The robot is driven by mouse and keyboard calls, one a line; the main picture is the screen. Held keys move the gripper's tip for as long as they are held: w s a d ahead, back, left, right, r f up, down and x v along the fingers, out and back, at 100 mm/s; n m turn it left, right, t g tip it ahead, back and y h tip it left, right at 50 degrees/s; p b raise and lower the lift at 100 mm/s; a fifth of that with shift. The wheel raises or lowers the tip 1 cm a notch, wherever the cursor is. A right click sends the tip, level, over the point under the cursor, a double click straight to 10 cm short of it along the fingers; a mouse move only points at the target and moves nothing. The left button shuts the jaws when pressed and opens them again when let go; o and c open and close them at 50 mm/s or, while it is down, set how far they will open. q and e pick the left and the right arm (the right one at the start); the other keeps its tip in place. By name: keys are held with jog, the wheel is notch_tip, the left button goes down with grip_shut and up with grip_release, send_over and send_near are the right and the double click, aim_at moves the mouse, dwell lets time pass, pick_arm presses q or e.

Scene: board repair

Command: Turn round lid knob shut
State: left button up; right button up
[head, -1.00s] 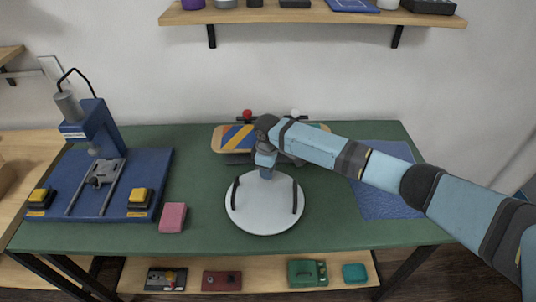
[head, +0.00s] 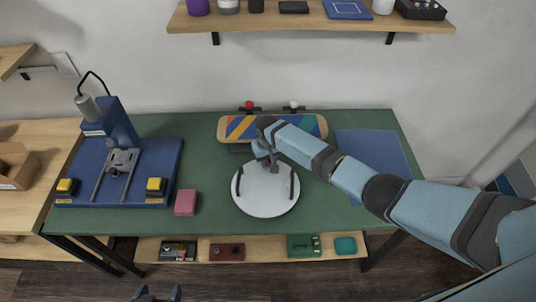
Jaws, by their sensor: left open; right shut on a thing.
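A round white lid (head: 262,204) with two dark upright bars near its left and right edges lies on the green table (head: 215,228). My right gripper (head: 270,169) reaches down over the back part of the lid. It is shut on the lid knob, which is mostly hidden under the gripper, so how far it is turned cannot be told. My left gripper (head: 157,295) shows only its tips at the bottom edge, open and empty, in front of the table and away from the lid.
A striped skateboard deck (head: 300,126) lies behind my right arm. A blue press (head: 118,165) stands at the left and a pink block (head: 185,202) left of the lid. A blue mat (head: 375,150) lies at the right. The table front is clear.

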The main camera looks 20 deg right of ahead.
jog(key=shift+r+m+p, duration=0.1)
jog(key=shift+m+p, duration=0.4)
jog(key=shift+m, duration=0.2)
jog(key=shift+w+m, duration=0.1)
jog(key=shift+m, duration=0.2)
jog(key=o, duration=0.9)
jog(key=shift+o, duration=0.2)
